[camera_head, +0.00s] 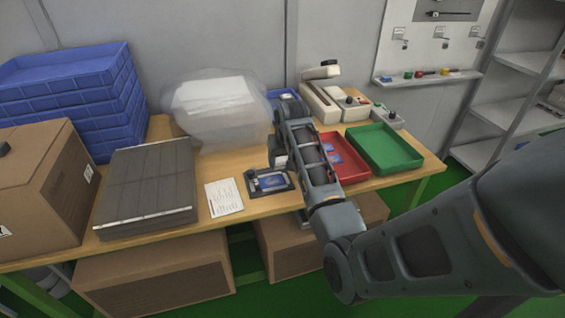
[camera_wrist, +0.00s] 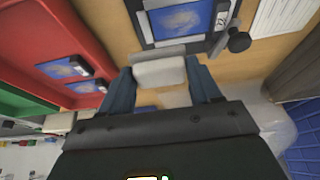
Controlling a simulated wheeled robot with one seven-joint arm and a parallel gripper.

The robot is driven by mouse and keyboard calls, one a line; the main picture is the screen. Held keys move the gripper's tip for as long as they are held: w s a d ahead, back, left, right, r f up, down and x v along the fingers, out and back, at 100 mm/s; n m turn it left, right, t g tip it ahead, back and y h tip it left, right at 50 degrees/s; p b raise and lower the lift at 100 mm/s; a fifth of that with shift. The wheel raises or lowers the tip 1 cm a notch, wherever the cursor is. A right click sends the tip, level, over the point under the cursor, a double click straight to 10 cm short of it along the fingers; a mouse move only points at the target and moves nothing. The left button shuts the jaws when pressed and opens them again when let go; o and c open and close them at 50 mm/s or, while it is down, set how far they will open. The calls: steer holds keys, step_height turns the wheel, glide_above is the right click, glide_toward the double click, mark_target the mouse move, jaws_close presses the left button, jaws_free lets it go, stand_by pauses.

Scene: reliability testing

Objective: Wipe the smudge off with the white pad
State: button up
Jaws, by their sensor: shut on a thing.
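My gripper (camera_wrist: 160,84) is shut on the white pad (camera_wrist: 159,72), which sits between its two blue-grey fingers in the wrist view. Just beyond the pad is a device with a blue screen in a dark frame (camera_wrist: 184,20), apart from the pad in the picture. In the head view the framed device (camera_head: 269,182) lies on the table near its front edge, and my gripper is just behind it, largely hidden by my arm. The screen shows a paler, cloudy patch; I cannot tell whether this is the smudge.
A red tray (camera_head: 353,169) with blue-screened devices and a green tray (camera_head: 387,150) stand to the right. A printed sheet (camera_head: 224,197) and a grey stack (camera_head: 148,185) lie left. A wrapped bag (camera_head: 215,112) stands behind. A dark knob (camera_wrist: 238,40) sits beside the frame.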

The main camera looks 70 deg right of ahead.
mark_target(283, 159)
steer(key=shift+r, duration=0.15)
steer(key=shift+r, duration=1.4)
steer(key=shift+d, duration=0.1)
